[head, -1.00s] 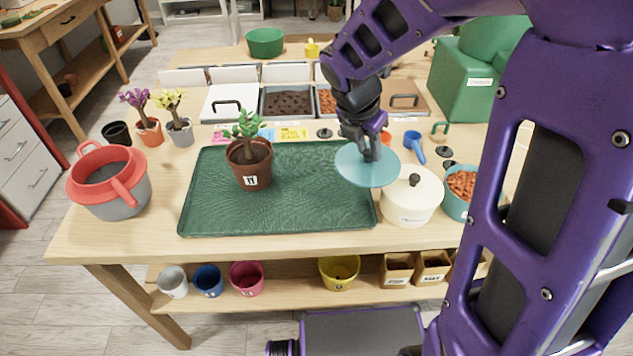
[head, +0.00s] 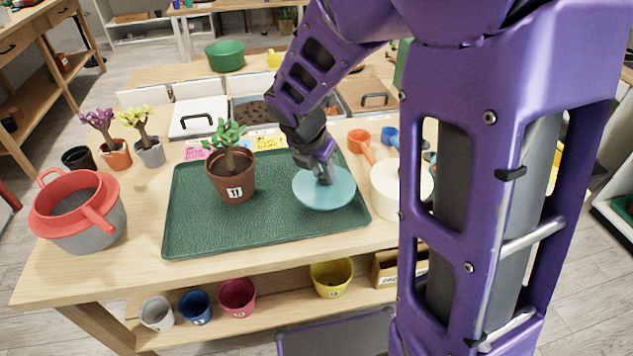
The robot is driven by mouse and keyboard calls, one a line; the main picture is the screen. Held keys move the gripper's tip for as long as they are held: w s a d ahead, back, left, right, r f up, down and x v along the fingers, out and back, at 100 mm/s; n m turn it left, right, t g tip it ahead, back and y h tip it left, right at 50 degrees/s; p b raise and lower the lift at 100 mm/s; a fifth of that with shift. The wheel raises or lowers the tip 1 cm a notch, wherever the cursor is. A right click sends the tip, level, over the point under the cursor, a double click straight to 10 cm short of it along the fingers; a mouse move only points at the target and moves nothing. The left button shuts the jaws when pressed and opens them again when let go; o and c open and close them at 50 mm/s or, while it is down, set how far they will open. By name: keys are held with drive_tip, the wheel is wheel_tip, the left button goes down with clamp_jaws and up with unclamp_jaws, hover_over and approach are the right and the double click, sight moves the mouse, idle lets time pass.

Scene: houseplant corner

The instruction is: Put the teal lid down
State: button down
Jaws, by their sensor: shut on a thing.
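The teal lid (head: 324,192) is a flat round disc. My gripper (head: 322,178) is shut on it from above, at its middle; the fingers hide the knob. The lid shows over the right part of the green tray (head: 220,236). I cannot tell whether it touches the tray or hangs a little above it. A brown pot with a leafy plant, marked 11 (head: 232,185), stands on the tray left of the lid.
A cream pot (head: 385,190) stands just right of the tray, partly behind my arm. A grey pot with a red rim (head: 90,225) stands at the left. Orange (head: 360,142) and blue scoops (head: 389,135) lie behind the cream pot. The tray's front left is bare.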

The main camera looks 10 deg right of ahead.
sight(321, 186)
drive_tip(key=shift+f+b, duration=0.85)
drive_tip(key=shift+f, duration=1.55)
drive_tip(key=shift+f, duration=0.1)
drive_tip(key=c, duration=0.7)
unclamp_jaws()
drive_tip(key=shift+o, duration=0.2)
drive_tip(key=shift+r, duration=0.25)
drive_tip(key=p+v, duration=0.3)
drive_tip(key=v, duration=0.8)
drive_tip(key=shift+s+a+r+p, duration=0.15)
drive_tip(key=shift+r+p, duration=0.15)
drive_tip(key=shift+p, duration=0.1)
